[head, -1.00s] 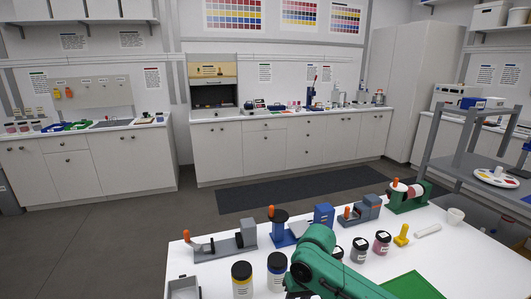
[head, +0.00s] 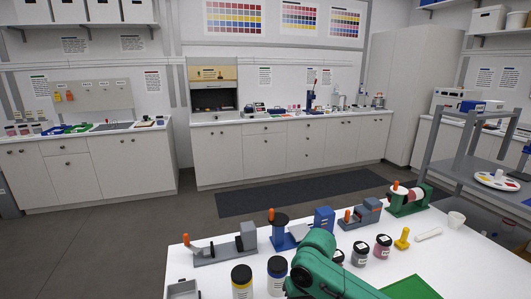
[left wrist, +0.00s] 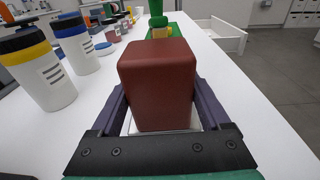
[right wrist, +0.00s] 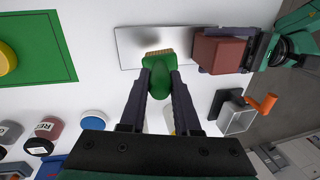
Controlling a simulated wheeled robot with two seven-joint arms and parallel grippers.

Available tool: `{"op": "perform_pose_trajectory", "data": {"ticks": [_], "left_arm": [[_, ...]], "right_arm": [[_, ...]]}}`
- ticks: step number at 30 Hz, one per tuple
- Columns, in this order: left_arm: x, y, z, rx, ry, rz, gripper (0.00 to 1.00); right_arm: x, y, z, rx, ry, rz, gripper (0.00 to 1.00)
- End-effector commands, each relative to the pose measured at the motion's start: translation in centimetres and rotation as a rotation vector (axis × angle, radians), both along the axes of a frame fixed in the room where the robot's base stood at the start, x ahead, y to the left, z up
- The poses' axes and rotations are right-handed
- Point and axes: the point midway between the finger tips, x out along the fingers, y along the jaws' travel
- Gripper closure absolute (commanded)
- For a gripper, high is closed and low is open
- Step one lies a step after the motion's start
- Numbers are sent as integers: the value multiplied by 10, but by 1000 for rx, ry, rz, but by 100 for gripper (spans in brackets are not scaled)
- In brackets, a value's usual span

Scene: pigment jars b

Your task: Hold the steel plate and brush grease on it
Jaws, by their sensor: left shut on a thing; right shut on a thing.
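The steel plate (right wrist: 150,45) lies on the white table in the right wrist view. My left gripper (left wrist: 165,115) is shut on a dark red block (left wrist: 158,85). In the right wrist view this block (right wrist: 218,53) overlaps the plate's right end; whether it presses on the plate is hard to tell. My right gripper (right wrist: 158,85) is shut on a green brush (right wrist: 158,72), whose tan bristles are at the plate's lower edge, left of the block. The brush also shows beyond the block in the left wrist view (left wrist: 157,12). Both grippers are out of the head view.
A green mat (right wrist: 38,45) with a yellow round thing (right wrist: 6,58) lies left of the plate. A blue-lidded container (right wrist: 95,120) and several jars (right wrist: 48,128) stand nearby. Jars (left wrist: 38,75) line the left in the left wrist view.

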Motion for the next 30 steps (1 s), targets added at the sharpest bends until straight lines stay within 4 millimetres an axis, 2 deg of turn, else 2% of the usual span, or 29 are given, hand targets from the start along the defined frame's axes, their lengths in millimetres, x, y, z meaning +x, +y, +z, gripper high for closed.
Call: {"op": "perform_pose_trajectory", "data": {"ticks": [30], "left_arm": [[-4, 0, -9, 12, 9, -3, 100]], "right_arm": [[0, 0, -7, 0, 0, 0, 100]]}}
